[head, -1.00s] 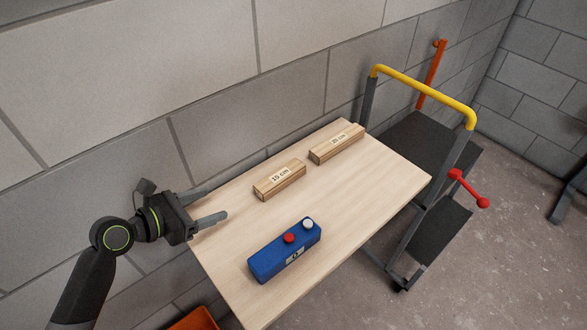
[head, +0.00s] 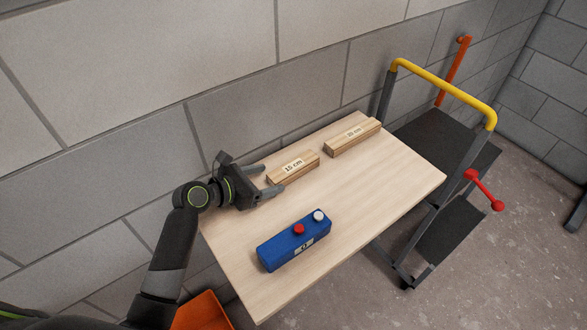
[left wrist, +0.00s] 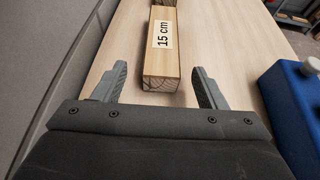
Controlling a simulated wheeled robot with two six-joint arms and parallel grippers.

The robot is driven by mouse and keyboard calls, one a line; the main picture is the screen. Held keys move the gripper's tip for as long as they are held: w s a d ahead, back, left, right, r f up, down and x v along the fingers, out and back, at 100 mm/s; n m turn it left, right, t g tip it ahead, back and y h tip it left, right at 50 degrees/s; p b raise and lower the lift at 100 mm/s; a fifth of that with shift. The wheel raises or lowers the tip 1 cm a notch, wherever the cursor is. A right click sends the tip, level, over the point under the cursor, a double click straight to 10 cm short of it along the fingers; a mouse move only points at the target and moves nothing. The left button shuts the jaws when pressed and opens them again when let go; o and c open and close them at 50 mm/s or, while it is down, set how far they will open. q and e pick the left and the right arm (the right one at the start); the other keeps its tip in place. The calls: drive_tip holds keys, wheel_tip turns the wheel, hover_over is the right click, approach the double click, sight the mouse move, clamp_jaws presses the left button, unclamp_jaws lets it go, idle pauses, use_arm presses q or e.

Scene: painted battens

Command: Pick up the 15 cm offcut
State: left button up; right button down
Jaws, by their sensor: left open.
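The 15 cm offcut (head: 301,169) is a short pale wooden block with a "15 cm" label, lying on the table near the wall. It also shows in the left wrist view (left wrist: 160,62), end-on. My left gripper (head: 273,179) is open at its near left end. In the left wrist view the fingertips (left wrist: 159,78) stand on either side of the block's near end, with a gap on each side. A longer wooden block (head: 353,137) with its own label, apparently 20 cm, lies behind it toward the far right. My right gripper is not in view.
A blue box (head: 287,247) with a red and a white button stands on the wooden table (head: 370,200), right of my gripper. The block wall (head: 130,90) runs close along the table's far side. A trolley with a yellow handle (head: 440,88) stands beyond the table. An orange bin (head: 202,312) is below.

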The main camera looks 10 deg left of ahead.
sight(274, 177)
use_arm(q)
drive_tip(key=x, duration=0.5)
drive_tip(key=shift+d, duration=0.1)
drive_tip(key=c, duration=1.1)
